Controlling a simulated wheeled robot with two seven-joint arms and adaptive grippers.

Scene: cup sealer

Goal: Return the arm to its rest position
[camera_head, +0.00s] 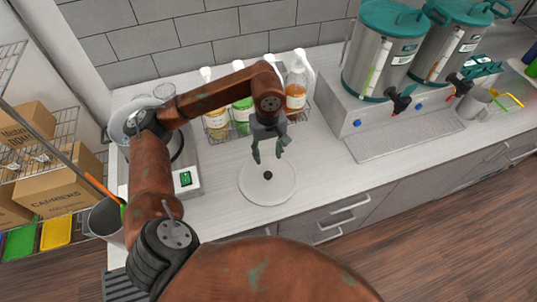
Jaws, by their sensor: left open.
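My left arm (155,190) comes in from the left, rusty brown, and bends over the counter. My left gripper (268,157) points down, open and empty, above a round white disc (282,192) with a dark centre on the counter. No object is between its fingers. My right gripper does not show.
Behind the gripper, a wire rack holds several bottles (295,88) with orange and green contents. Two steel dispensers (380,55) with teal lids stand at the back right. A machine with a green switch (186,178) sits at left. The counter (335,172) right of the disc is clear.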

